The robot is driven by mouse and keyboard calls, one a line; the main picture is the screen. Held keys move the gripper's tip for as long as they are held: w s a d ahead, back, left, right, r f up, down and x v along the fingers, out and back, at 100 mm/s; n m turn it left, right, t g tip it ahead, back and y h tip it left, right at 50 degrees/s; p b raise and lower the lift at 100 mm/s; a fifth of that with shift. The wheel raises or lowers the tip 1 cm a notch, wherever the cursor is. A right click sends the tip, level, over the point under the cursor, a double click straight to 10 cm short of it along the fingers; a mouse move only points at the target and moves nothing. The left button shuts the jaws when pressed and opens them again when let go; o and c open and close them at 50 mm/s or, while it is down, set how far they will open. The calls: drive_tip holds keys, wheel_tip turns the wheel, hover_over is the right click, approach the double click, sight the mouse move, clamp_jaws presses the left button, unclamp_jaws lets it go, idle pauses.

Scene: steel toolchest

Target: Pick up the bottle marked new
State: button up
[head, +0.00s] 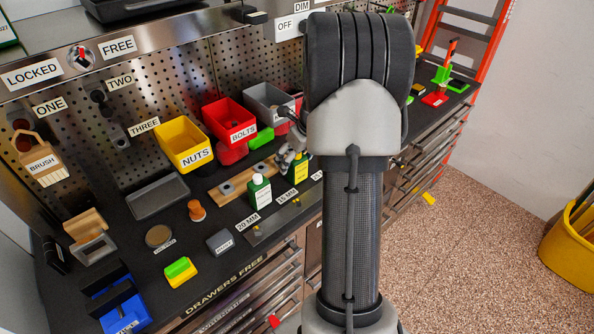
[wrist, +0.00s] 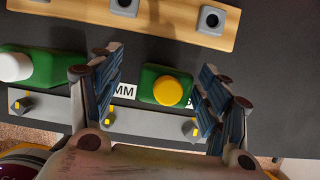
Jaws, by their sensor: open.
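Two green bottles stand on the dark bench top. One has a white cap (head: 258,178) and a white label; it shows at the left of the wrist view (wrist: 42,70). The other has a yellow cap (wrist: 173,89) and a yellow label, and in the head view (head: 299,171) it stands behind and right of the first. The label words are too small to read, so I cannot tell which is marked new. My gripper (wrist: 160,68) is open, with its fingers on either side of the yellow-capped bottle. In the head view my gripper (head: 289,150) is partly hidden by my arm.
A wooden block with sockets (wrist: 160,20) lies just behind the bottles. A metal strip (wrist: 150,122) with yellow-marked knobs runs in front. The yellow NUTS bin (head: 184,145), red BOLTS bin (head: 230,119) and grey bin (head: 266,98) hang behind. Size labels sit near the bottles.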

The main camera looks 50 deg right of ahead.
drive_tip(key=b+x, duration=0.1)
drive_tip(key=x, duration=0.2)
drive_tip(key=b+x, duration=0.1)
drive_tip(key=x, duration=0.1)
drive_tip(key=shift+s+d+f+b, duration=0.2)
drive_tip(key=shift+s+d+b, duration=0.1)
drive_tip(key=shift+s+b, duration=0.1)
drive_tip(key=shift+r, duration=0.1)
drive_tip(key=shift+c, duration=0.4)
drive_tip(key=c, duration=1.2)
